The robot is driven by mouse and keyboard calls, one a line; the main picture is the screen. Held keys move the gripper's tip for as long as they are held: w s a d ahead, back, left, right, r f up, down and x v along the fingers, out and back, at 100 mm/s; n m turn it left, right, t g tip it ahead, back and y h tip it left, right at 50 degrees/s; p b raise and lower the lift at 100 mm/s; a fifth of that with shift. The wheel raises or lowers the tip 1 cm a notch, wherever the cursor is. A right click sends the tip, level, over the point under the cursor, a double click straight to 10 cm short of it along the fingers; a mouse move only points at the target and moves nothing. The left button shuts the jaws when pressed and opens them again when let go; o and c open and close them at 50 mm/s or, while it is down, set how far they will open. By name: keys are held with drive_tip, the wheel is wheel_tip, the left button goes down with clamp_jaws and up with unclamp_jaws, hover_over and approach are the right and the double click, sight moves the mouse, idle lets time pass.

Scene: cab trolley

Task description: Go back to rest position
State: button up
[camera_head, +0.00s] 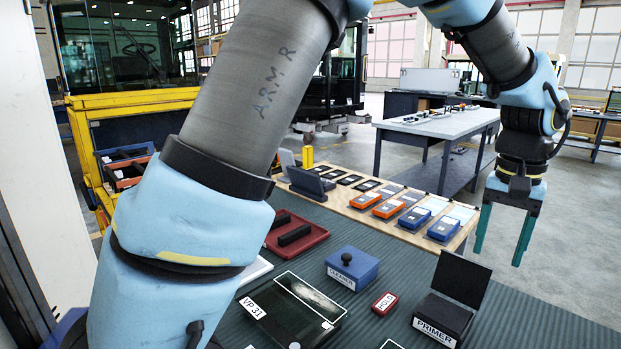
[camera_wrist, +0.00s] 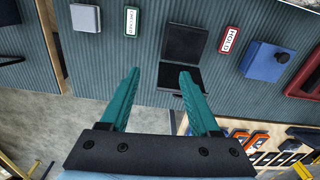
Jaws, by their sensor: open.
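My gripper (camera_head: 500,236) hangs at the right of the head view, teal fingers pointing down and spread apart. Nothing is between them. It is above and beyond the right rear part of the dark ribbed work surface (camera_head: 561,312). In the wrist view my gripper (camera_wrist: 160,82) is also open and empty, with an open black PRIMER box (camera_wrist: 183,45) ahead of the fingertips. The PRIMER box (camera_head: 440,318) shows in the head view with its lid raised. My arm's thick links cover much of the left and middle of the head view.
A blue CLEANER box (camera_head: 352,268), a red HOLD tag (camera_head: 385,303) and a VP 31 case (camera_head: 293,311) lie on the surface. A red tray (camera_head: 318,233) sits behind them. A wooden board (camera_head: 385,226) holds several orange and blue devices. A grey table (camera_head: 440,124) stands farther back.

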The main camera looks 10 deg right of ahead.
drive_tip(key=w+a+f+n, duration=0.1)
drive_tip(key=w+a+n, duration=0.1)
drive_tip(key=w+a, duration=0.6)
drive_tip(key=w+a+f+n, duration=0.1)
drive_tip(key=w+a, duration=0.3)
drive_tip(key=a, duration=0.7)
drive_tip(key=s+a+f+n, duration=0.1)
drive_tip(key=a+f+n, duration=0.1)
drive_tip(key=a, duration=1)
drive_tip(key=s+a+f+n+t, duration=0.1)
drive_tip(key=a+n, duration=0.2)
drive_tip(key=a, duration=0.9)
drive_tip(key=shift+s+a+f, duration=0.15)
drive_tip(key=shift+a+f, duration=0.25)
